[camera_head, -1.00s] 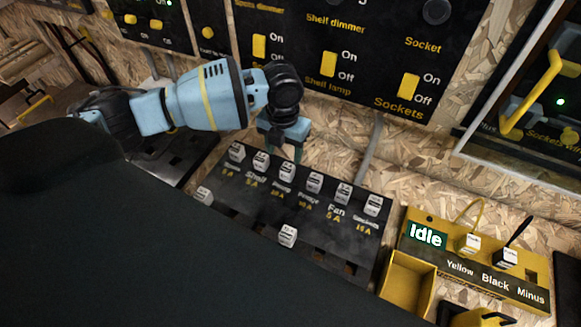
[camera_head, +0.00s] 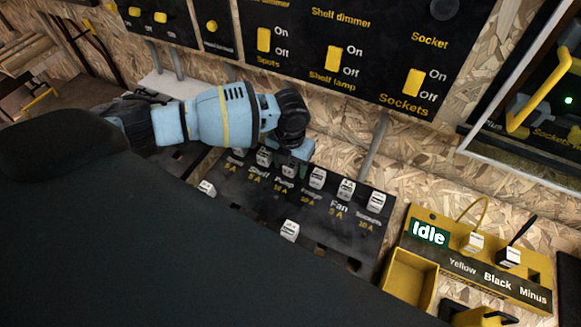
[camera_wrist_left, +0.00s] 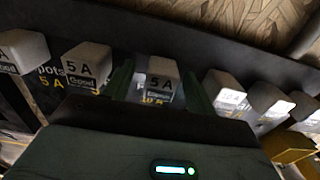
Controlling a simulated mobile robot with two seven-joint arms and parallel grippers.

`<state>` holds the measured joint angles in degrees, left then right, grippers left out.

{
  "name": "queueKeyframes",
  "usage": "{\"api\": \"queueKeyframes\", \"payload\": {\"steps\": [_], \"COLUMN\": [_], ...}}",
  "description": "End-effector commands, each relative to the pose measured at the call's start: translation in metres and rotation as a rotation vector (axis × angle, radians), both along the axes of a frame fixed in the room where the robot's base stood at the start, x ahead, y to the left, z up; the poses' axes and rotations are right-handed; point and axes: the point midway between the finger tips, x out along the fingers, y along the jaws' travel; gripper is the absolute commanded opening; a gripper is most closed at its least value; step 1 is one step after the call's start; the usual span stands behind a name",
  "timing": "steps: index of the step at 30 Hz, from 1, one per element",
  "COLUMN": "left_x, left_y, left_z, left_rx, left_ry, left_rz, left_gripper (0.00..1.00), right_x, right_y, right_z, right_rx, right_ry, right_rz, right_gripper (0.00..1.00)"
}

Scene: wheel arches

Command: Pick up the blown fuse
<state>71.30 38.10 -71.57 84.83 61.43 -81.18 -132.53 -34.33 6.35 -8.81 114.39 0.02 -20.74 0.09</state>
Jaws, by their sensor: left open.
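A dark fuse panel (camera_head: 330,215) carries a row of white block fuses. My left gripper (camera_head: 290,164) is over the third fuse from the left, in the upper row. In the left wrist view my left gripper (camera_wrist_left: 159,88) is open, with a dark finger on either side of this fuse (camera_wrist_left: 161,74). Its top reads 5 A, with a smaller word I cannot read clearly; the panel label below it seems to read 10 A. The fuse to its left (camera_wrist_left: 86,66) reads 5 A Good. I cannot tell whether the fingers touch the third fuse. My right gripper is not in view.
Two more white fuses (camera_head: 207,187) (camera_head: 289,230) sit lower on the panel. Neighbouring fuses stand close on both sides of my fingers. A yellow tester (camera_head: 428,232) reading Idle, with an open yellow bin (camera_head: 411,277), is at the right. Switch panels (camera_head: 340,60) are behind.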

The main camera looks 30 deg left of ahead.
Motion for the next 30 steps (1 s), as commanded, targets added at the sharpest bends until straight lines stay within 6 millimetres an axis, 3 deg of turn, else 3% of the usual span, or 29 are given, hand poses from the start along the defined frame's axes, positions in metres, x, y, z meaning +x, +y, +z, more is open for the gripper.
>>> {"api": "queueKeyframes", "payload": {"steps": [4, 15, 24, 30], "left_x": [0.000, 0.000, 0.000, 0.001], "left_y": [0.000, 0.000, 0.000, -0.001], "left_z": [0.000, 0.001, 0.003, 0.019], "left_rx": [0.000, -0.001, -0.001, -0.002], "left_ry": [0.000, -0.001, -0.001, -0.003], "left_rz": [-0.001, -0.001, -0.001, -0.002], "left_gripper": [0.54, 0.08, 0.08, 0.08], "right_x": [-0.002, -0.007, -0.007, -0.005], "right_y": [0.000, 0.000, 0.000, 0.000], "right_z": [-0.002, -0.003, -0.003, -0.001], "right_rx": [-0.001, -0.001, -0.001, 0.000], "right_ry": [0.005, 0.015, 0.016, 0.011], "right_rz": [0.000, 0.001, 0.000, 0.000], "right_gripper": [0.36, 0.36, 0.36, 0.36]}}
